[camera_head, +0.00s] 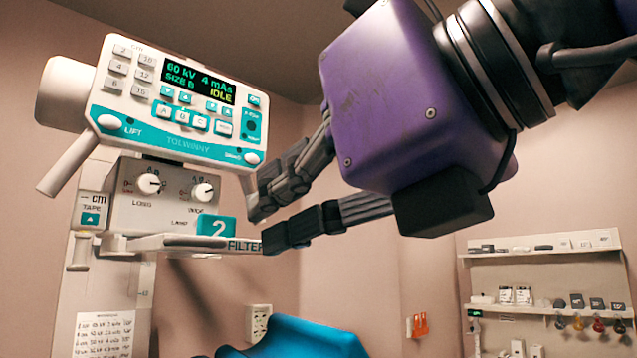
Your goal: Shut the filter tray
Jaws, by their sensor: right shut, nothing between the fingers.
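The filter tray (182,243) is a thin pale plate under the grey knob box (165,200) of the X-ray head, at the left of the head view. Its right part sticks out past the box and bears a "FILTER" label. My left gripper is not in view.
The white control panel (180,100) with a lit display reading "IDLE" hangs just above the box and my fingers. A blue padded surface (290,340) lies below. A wall shelf (540,250) with small items is at the right. Space below the tray's right end looks clear.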

